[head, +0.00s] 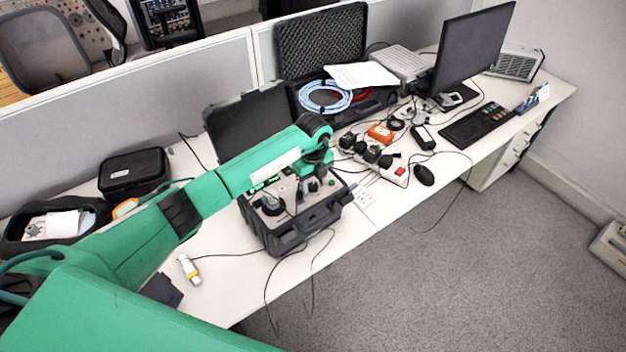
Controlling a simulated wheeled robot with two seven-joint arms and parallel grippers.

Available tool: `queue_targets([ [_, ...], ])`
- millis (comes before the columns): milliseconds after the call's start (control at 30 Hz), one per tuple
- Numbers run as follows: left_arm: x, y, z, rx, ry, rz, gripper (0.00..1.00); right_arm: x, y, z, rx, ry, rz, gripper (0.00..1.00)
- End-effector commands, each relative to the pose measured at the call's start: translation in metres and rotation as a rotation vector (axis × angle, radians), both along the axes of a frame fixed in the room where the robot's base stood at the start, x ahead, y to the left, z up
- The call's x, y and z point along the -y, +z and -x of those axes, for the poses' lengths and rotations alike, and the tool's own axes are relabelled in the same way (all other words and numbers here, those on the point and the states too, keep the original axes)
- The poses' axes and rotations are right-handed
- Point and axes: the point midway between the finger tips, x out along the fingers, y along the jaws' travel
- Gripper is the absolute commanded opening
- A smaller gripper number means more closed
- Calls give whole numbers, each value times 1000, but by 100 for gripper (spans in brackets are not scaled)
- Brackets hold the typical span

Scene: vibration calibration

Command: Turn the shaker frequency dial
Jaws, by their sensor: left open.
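The shaker unit is a dark open case (282,240) on the desk, with a grey panel and its dark lid raised behind. A round silver part with a dark top (271,204) sits at the panel's left. Small knobs and green-lit displays show near the panel's back, partly hidden by my arm. I cannot tell which knob is the frequency dial. My left gripper (310,184) points down over the panel's right half. It is open; its fingertips are small and partly hidden, and I cannot tell whether they touch a knob. My right gripper is not in view.
A power strip (396,174), cables and a black mouse (424,175) lie right of the case. A monitor (472,48) and keyboard (478,124) stand further right.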

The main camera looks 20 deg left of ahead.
Motion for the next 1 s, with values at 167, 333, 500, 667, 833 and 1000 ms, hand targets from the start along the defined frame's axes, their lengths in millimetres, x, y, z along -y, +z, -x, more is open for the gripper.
queue_targets([
  [167, 0, 0, 0, 0, 0, 0, 48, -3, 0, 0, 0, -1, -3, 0],
  [333, 0, 0, 0, 0, 0, 0, 15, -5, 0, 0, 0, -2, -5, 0],
  [500, 0, 0, 0, 0, -1, 0, 4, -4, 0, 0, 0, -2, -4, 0],
  [667, -1, 0, -1, 1, -22, -2, 4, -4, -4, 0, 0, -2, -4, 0],
  [833, -1, -2, -1, 1, -90, -2, 4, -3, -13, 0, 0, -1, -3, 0],
  [1000, -2, -3, -1, 3, -212, -3, 4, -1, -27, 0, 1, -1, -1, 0],
])
